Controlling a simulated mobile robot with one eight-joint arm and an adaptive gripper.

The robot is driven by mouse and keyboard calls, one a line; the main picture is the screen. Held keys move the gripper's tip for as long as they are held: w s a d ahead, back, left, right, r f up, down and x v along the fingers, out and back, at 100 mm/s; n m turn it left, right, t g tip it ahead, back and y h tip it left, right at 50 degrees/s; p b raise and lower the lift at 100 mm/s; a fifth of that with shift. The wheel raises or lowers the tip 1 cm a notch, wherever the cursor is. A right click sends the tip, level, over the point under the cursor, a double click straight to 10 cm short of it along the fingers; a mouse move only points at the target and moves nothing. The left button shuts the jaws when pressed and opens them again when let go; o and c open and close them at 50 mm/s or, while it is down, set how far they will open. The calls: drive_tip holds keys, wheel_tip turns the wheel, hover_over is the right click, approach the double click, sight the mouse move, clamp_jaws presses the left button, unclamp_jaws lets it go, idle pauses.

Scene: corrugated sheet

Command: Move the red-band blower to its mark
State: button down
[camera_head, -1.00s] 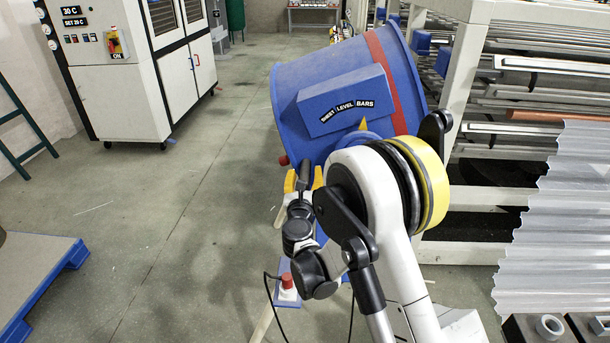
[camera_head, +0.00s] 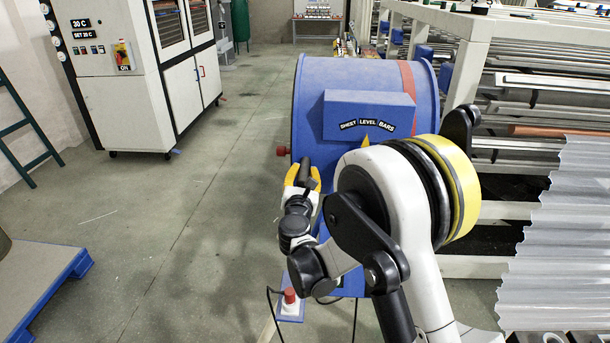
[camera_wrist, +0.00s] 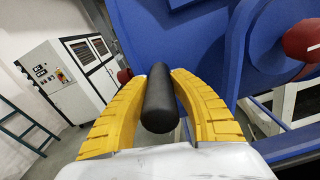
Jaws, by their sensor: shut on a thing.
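The blower (camera_head: 310,100) is a large blue drum with a red band (camera_head: 408,90) near its right end and a box lettered "SHEET LEVEL BARS" on its side. Its blue body (camera_wrist: 205,60) fills the right of the wrist view. My gripper (camera_head: 303,172) is at the blower's lower left, with yellow fingers closed around a black cylindrical handle (camera_wrist: 160,100). Where the handle joins the blower is hidden. My arm covers the blower's lower right. I cannot make out a floor mark.
A white cabinet (camera_head: 115,95) stands at the left, beside a dark green ladder (camera_head: 15,125). A blue-edged platform (camera_head: 55,285) is at lower left. A white rack (camera_head: 455,95) and corrugated sheets (camera_head: 570,240) close off the right. The floor between is clear.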

drive_tip(key=c, duration=1.1)
unclamp_jaws()
drive_tip(key=shift+o, duration=0.2)
drive_tip(key=shift+s, duration=0.15)
drive_tip(key=s, duration=1.1)
drive_tip(key=shift+s+a, duration=0.25)
drive_tip(key=shift+s, duration=0.15)
